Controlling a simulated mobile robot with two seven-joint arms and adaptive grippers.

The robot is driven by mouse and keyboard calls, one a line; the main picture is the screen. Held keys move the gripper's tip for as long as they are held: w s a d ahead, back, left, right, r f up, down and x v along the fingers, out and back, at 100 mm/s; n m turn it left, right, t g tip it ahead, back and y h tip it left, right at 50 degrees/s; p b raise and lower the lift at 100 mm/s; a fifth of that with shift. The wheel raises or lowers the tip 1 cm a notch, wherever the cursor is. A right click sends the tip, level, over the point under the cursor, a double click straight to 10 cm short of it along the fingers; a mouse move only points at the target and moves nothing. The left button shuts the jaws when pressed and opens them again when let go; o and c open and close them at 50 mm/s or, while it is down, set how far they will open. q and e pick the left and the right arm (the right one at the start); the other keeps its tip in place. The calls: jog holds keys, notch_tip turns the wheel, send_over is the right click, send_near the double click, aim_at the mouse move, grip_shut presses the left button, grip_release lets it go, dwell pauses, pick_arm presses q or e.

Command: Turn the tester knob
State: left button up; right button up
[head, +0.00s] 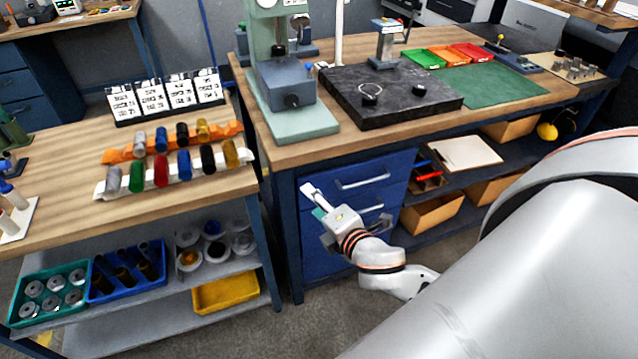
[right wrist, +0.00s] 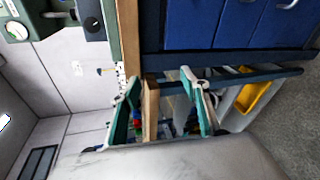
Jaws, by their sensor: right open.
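The tester (head: 289,75) is a green and grey machine at the front left corner of the wooden bench. Its dark round knob (head: 292,101) faces the front, low on the grey block. In the right wrist view the tester is partly cut off at the top left, with a dark round knob (right wrist: 91,23). My right gripper (head: 315,201) is in front of the blue drawers, below the bench top and apart from the knob. The right wrist view shows its two teal-padded fingers (right wrist: 160,80) spread, with nothing held between them. My left gripper is not in view.
A black stone plate (head: 385,112) lies right of the tester, with a ring and a small dark piece on it. Blue drawers (head: 340,185) are behind the gripper. A lower table (head: 60,217) at the left holds racks of coloured cylinders. The floor aisle between is clear.

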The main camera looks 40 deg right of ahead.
jog(key=shift+s+a+f+m+g+y, duration=0.2)
jog(key=shift+s+a+f+m, duration=0.15)
jog(key=shift+f, duration=0.35)
jog(key=shift+s+a+f+m+g+y, duration=0.2)
jog(key=shift+s+a+f+m, duration=0.15)
jog(key=shift+f, duration=0.35)
jog(key=shift+s+a+f+m+g+y, duration=0.1)
jog(key=shift+s+a+f+m+y, duration=0.25)
jog(key=shift+f, duration=0.35)
jog(key=shift+w+d, duration=0.1)
jog(key=shift+w, duration=0.05)
